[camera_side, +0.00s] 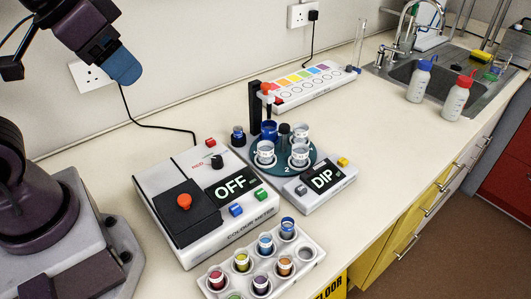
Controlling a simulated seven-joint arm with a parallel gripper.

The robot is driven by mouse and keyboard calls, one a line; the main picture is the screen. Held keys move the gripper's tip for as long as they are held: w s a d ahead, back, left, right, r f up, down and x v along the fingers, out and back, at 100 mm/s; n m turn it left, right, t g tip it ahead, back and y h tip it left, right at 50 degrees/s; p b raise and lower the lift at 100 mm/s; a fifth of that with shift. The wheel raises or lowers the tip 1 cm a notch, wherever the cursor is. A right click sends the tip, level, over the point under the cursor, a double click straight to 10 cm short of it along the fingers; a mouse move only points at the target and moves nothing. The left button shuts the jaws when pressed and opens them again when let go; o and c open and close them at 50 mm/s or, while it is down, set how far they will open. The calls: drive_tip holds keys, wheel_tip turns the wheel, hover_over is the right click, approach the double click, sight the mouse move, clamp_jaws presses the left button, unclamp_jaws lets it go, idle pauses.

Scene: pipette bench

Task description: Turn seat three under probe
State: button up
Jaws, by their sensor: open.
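A round teal turntable (277,174) stands mid-bench with several white cups in its seats. One cup (265,152) is at the front left, one (300,155) at the front right, and one (301,132) behind it. A figure 2 shows on the front rim; I cannot make out a 3. A black probe stand (255,108) with a red-topped probe (267,90) rises at the back left, over a blue item (269,130). The white control box (335,188) reads DIP. My gripper (121,68) is open and empty, high at the upper left, well away from the turntable.
A white colour meter (190,165) reading OFF stands left of the turntable. A white rack (225,278) of coloured pots is in front. A colour strip (305,87) lies behind. Bottles (419,82) stand by the sink. Bench right of the DIP box is clear.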

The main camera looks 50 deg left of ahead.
drive_tip(key=shift+o, duration=0.2)
drive_tip(key=shift+f, duration=0.1)
drive_tip(key=m+g, duration=0.6)
drive_tip(key=m, duration=1.7)
approach(285, 126)
drive_tip(key=shift+n, duration=0.3)
wheel_tip(285, 126, down, 9)
drive_tip(key=shift+s+a+f, duration=0.1)
drive_tip(key=shift+s+f, duration=0.05)
drive_tip(key=shift+f, duration=0.05)
